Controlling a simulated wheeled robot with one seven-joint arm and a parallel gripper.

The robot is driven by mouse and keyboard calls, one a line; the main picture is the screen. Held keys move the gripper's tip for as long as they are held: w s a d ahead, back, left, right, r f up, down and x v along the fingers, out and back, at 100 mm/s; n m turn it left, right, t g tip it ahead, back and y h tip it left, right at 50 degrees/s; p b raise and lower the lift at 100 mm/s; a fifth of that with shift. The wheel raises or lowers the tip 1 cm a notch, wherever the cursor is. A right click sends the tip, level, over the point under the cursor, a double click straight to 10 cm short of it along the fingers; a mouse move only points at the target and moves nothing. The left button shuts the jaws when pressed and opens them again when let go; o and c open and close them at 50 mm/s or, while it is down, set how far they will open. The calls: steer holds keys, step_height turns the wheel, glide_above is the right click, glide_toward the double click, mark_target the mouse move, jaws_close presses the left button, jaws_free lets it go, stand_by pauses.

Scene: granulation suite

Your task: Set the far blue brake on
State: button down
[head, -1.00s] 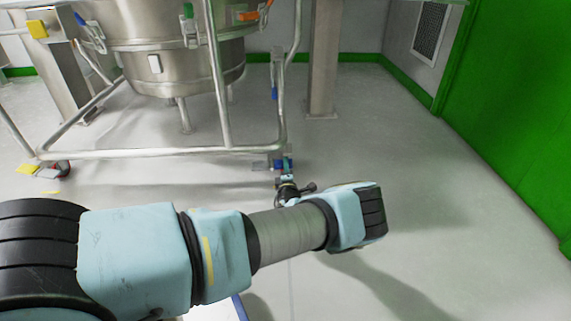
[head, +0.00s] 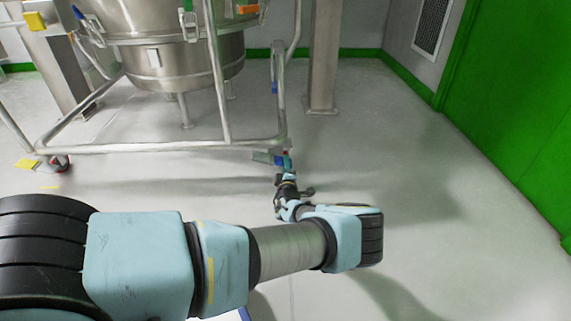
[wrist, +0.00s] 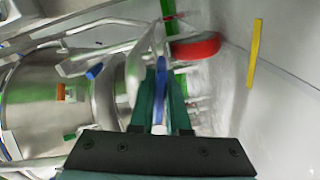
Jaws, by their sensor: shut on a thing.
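The blue brake (wrist: 161,68) shows as a narrow blue piece between the two teal fingers of my gripper (wrist: 160,95) in the wrist view. A red wheel (wrist: 195,46) is just beyond and to the right. In the head view my gripper (head: 287,163) reaches the right front corner of the steel frame. A small blue part (head: 263,157) shows there, just left of the fingers. The brake's exact tilt is too small to tell.
The steel vessel (head: 185,68) stands in the tubular frame (head: 165,148). A steel post (head: 322,60) rises behind its right side. A red caster with a yellow tag (head: 27,163) is at the left corner. The green wall (head: 520,120) bounds the right; floor between is clear.

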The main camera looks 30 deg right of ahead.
steer(key=shift+f, duration=0.1)
steer(key=c, duration=0.9)
jaws_free()
steer(key=p+v, duration=0.4)
steer(key=v, duration=0.7)
steer(key=shift+p, duration=0.3)
steer(key=shift+w, duration=0.15)
